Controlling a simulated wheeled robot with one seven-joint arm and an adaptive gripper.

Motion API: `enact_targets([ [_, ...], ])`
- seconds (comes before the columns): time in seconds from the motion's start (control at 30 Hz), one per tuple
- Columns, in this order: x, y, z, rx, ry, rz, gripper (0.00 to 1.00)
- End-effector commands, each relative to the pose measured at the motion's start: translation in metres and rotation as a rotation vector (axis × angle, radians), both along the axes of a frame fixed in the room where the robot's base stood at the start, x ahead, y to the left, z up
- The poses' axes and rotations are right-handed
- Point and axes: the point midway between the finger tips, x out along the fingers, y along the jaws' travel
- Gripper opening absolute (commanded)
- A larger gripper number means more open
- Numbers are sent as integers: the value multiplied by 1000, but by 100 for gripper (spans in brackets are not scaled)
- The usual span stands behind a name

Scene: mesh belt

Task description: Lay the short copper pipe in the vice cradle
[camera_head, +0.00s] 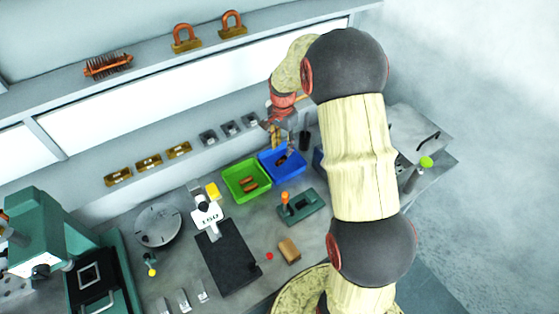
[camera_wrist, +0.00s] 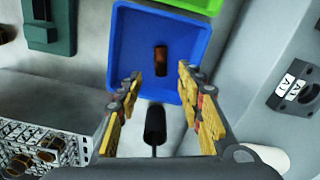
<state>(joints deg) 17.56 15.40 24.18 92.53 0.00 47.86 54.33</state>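A short copper-brown pipe (camera_wrist: 161,59) lies in the blue tray (camera_wrist: 198,50) in the wrist view. In the head view the blue tray (camera_head: 270,170) stands beside the green tray, with a dark copper piece inside. My gripper (camera_wrist: 160,80) is open and empty, its yellow fingers apart on either side of the tray's near part. I cannot tell which thing is the vice cradle; a teal fixture with an orange handle (camera_head: 297,207) stands on the bench.
A green tray (camera_head: 238,194) holds copper pieces. A black upright object (camera_wrist: 154,125) stands close to my gripper, between it and the tray. A perforated metal box (camera_wrist: 62,130) holds copper-coloured rounds at lower left.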

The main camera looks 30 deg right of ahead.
Motion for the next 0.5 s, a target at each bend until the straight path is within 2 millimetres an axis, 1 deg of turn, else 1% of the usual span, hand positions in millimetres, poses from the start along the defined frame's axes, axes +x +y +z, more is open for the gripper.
enact_targets([
  [0.03,-1,0,-7,1,3,1,37],
  [0.27,0,1,-25,1,3,2,37],
  [0.5,2,2,-59,0,2,3,37],
])
